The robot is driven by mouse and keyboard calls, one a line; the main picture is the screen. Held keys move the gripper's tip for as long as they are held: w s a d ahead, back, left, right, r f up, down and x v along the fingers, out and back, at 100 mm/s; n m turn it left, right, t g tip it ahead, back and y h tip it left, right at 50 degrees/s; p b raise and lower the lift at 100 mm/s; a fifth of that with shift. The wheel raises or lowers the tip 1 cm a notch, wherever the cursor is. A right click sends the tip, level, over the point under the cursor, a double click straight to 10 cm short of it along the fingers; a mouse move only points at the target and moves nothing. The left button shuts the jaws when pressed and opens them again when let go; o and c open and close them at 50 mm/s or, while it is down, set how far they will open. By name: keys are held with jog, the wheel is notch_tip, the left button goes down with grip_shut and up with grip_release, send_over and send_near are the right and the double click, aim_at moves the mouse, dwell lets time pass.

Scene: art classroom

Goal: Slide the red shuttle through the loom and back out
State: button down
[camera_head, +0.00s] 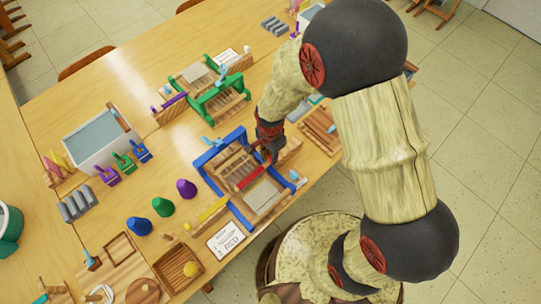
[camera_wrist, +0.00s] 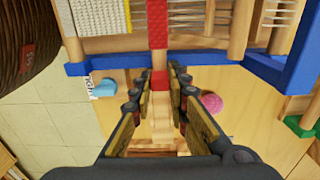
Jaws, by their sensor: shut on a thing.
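The loom with a blue frame (camera_head: 222,145) stands on the table in front of my arm, with wooden bars, pale threads and a woven patch. It also shows across the top of the wrist view, with its blue rail (camera_wrist: 108,63). My gripper (camera_head: 268,152) is at the loom's right side. It is shut on the red shuttle (camera_head: 250,178), which extends from the fingers into the loom. In the wrist view the red shuttle (camera_wrist: 158,28) runs up from between the fingertips (camera_wrist: 160,86), across the blue rail and the wooden bars. The gripped end is partly hidden by the fingers.
A green-framed loom (camera_head: 225,100) stands behind the blue one. Blue, green and purple cones (camera_head: 163,207) stand to the left. A card (camera_head: 226,238) and a wooden tray (camera_head: 178,268) lie in front. A wooden rack (camera_head: 320,130) is to the right of my gripper.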

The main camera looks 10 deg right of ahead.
jog(key=w+d, duration=0.2)
jog(key=d, duration=0.2)
jog(key=w+d, duration=0.6)
jog(key=d, duration=0.1)
jog(key=shift+d+p, duration=0.3)
jog(key=shift+w, duration=0.1)
jog(key=c, duration=2)
grip_release()
jog(key=shift+d, duration=0.2)
jog(key=shift+o, duration=1.4)
jog(key=shift+a, duration=0.1)
notch_tip(320, 180, up, 12)
